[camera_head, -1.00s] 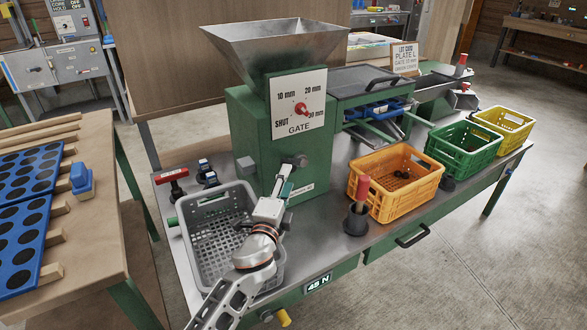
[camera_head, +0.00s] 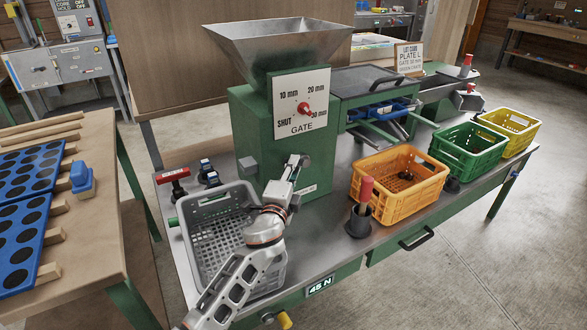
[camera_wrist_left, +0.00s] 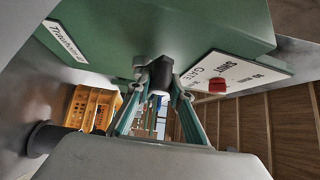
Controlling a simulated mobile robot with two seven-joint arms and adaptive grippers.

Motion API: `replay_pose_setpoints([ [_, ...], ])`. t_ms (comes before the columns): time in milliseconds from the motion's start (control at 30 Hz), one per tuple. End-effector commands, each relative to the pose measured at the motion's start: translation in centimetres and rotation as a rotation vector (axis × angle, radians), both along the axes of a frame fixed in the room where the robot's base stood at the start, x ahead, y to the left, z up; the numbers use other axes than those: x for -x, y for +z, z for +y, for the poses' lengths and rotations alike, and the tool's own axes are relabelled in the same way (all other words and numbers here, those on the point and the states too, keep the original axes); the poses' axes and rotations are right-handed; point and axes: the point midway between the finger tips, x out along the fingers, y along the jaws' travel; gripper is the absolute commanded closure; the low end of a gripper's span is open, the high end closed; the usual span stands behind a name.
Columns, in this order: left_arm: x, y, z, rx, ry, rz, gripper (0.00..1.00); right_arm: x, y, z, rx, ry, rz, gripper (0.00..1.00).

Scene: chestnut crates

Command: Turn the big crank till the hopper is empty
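The green machine (camera_head: 246,130) carries a metal hopper (camera_head: 275,45); its inner bottom is not visible from here. My left gripper (camera_head: 297,164) is low in front of the machine, at the crank, which my gripper and wrist mostly hide. In the left wrist view, the two fingers of this gripper (camera_wrist_left: 158,90) stand on either side of a dark crank part (camera_wrist_left: 162,72). I cannot tell whether they press on it. The gate dial (camera_head: 302,108) has a red knob; it also shows in the wrist view (camera_wrist_left: 228,78). My right gripper is out of view.
A grey crate (camera_head: 190,243) stands under my left arm. An orange crate (camera_head: 372,202) holds a few dark things; green (camera_head: 440,158) and yellow (camera_head: 520,140) crates stand beyond. A red-handled tool (camera_head: 366,190) stands in a black holder near the bench's front edge.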

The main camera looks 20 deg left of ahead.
Motion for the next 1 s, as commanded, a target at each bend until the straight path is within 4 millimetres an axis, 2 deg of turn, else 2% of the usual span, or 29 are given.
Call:
replay_pose_setpoints([
  [167, 0.0, 0.1, 0.0, -0.004, 0.000, 0.001, 1.00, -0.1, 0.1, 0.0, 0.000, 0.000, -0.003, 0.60],
  [433, -0.2, 1.6, 0.0, -0.036, 0.002, 0.028, 1.00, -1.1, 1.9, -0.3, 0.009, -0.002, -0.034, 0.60],
  [533, -0.3, 2.3, -0.1, -0.060, 0.002, 0.056, 1.00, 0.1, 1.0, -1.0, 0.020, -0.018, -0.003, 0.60],
  [733, -0.6, 3.3, -0.3, -0.125, 0.003, 0.137, 1.00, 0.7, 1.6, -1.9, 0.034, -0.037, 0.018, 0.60],
  [833, -0.8, 3.6, -0.5, -0.161, 0.003, 0.186, 1.00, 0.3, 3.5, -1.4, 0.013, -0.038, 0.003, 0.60],
  [1000, -1.2, 3.7, -0.8, -0.223, 0.002, 0.269, 1.00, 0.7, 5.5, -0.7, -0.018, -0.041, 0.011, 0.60],
])
